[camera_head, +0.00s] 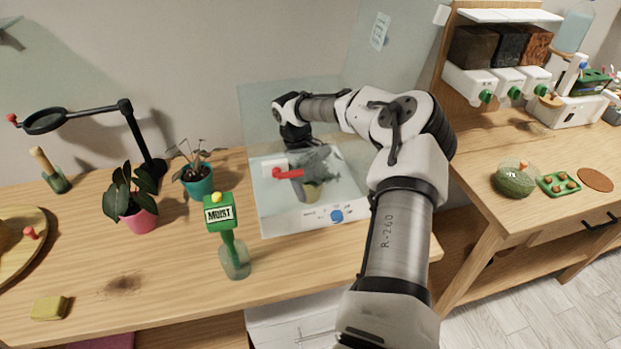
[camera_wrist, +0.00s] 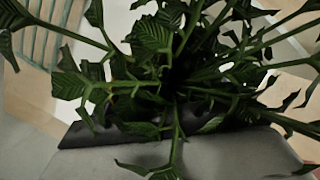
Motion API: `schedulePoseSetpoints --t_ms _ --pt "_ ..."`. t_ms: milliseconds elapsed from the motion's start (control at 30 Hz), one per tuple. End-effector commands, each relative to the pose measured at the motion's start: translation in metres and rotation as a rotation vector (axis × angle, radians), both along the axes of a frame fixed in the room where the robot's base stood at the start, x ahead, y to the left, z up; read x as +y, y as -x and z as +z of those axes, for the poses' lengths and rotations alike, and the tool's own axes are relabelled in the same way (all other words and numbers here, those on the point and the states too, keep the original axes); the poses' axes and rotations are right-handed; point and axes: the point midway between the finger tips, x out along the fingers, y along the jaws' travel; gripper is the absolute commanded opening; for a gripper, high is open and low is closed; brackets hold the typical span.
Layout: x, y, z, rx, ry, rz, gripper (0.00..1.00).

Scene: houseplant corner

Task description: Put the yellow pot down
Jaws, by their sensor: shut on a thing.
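In the wrist view the plant's leaves (camera_wrist: 170,80) fill most of the picture and hide the pot. I cannot tell whether the pot touches the box floor.
A red-handled part (camera_head: 287,173) is at the box's left. A teal pot (camera_head: 197,183) and a pink pot (camera_head: 140,220) with plants stand left of the box. The bench's front middle is fairly clear.

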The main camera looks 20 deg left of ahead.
Motion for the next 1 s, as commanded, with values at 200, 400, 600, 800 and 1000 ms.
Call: schedulePoseSetpoints --t_ms 200,400,600,800,1000 --pt "0.0 0.0 0.0 -0.001 -0.001 -0.001 0.47" --pt "-0.001 0.0 -0.003 0.0 0.001 0.0 0.91" --pt "0.0 0.0 -0.002 0.0 0.001 0.0 1.0" --pt "0.0 0.0 0.002 -0.002 0.0 0.0 1.0" --pt "0.009 -0.003 0.031 -0.002 -0.004 -0.002 1.0"
